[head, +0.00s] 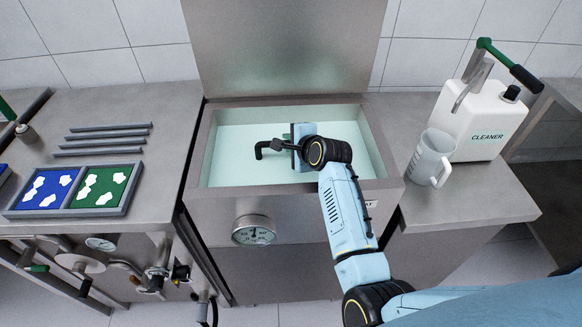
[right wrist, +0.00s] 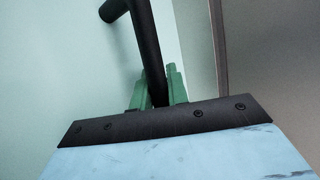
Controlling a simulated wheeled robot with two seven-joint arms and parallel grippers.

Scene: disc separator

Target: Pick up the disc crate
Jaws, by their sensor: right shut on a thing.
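A black bent handle (head: 262,148) shows in the head view inside the open basin, just left of my right gripper (head: 289,140). In the right wrist view the green fingers (right wrist: 161,88) are closed around this black bar (right wrist: 145,45). The body of the disc crate cannot be made out in either view; my right wrist and gripper hide part of the basin. My left gripper is not in view.
The basin (head: 232,170) holds pale green liquid or has a pale floor, with a raised lid (head: 285,45) behind. A grey jug (head: 428,155) and a cleaner canister (head: 478,120) stand right. Blue and green trays (head: 77,212) and grey bars (head: 100,142) lie left.

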